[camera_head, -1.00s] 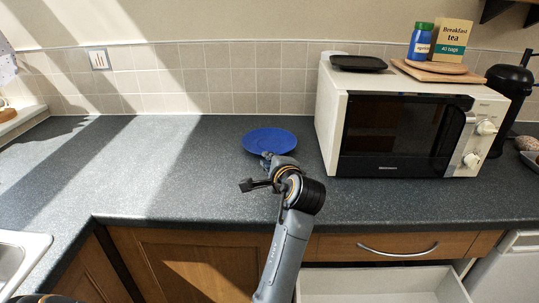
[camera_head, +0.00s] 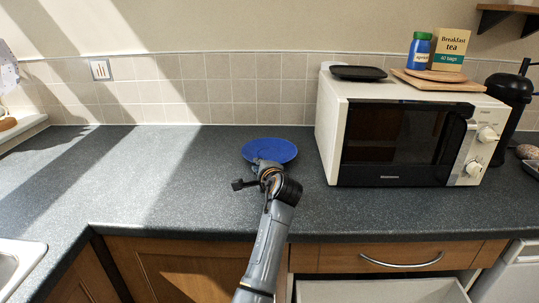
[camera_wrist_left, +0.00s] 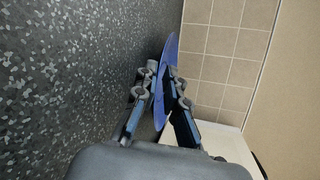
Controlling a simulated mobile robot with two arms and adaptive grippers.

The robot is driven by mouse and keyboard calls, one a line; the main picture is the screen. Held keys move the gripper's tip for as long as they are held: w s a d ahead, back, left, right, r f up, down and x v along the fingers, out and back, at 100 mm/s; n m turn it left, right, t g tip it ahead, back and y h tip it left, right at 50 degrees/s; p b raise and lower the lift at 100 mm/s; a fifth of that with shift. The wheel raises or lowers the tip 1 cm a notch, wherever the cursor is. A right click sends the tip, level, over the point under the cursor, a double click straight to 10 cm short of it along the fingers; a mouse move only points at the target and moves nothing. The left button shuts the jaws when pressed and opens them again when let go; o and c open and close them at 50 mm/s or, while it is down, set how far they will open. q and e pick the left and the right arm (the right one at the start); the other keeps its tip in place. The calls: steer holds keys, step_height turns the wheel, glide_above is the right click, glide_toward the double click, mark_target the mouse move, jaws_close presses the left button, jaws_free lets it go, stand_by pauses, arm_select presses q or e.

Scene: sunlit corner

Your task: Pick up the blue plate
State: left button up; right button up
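The blue plate (camera_head: 270,150) is on the grey counter, left of the microwave, in the head view. My left gripper (camera_head: 258,163) is at the plate's near rim and partly covers it. In the left wrist view the plate (camera_wrist_left: 164,82) shows edge-on between the two fingers of my left gripper (camera_wrist_left: 163,72). The fingers are close together, one on each face of the rim, and look shut on it. I see no clear gap between plate and counter in the head view. My right gripper is not in view.
A white microwave (camera_head: 335,145) stands right of the plate, with a black tray (camera_head: 358,73), a blue jar (camera_head: 419,55) and a tea box (camera_head: 450,48) on top. A drawer (camera_head: 385,291) below the counter is open. The counter (camera_head: 165,175) left of the plate is clear.

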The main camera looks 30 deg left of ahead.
arm_select(q)
steer(key=x, duration=0.3)
steer(key=shift+w+a+f, duration=0.1)
jaws_close()
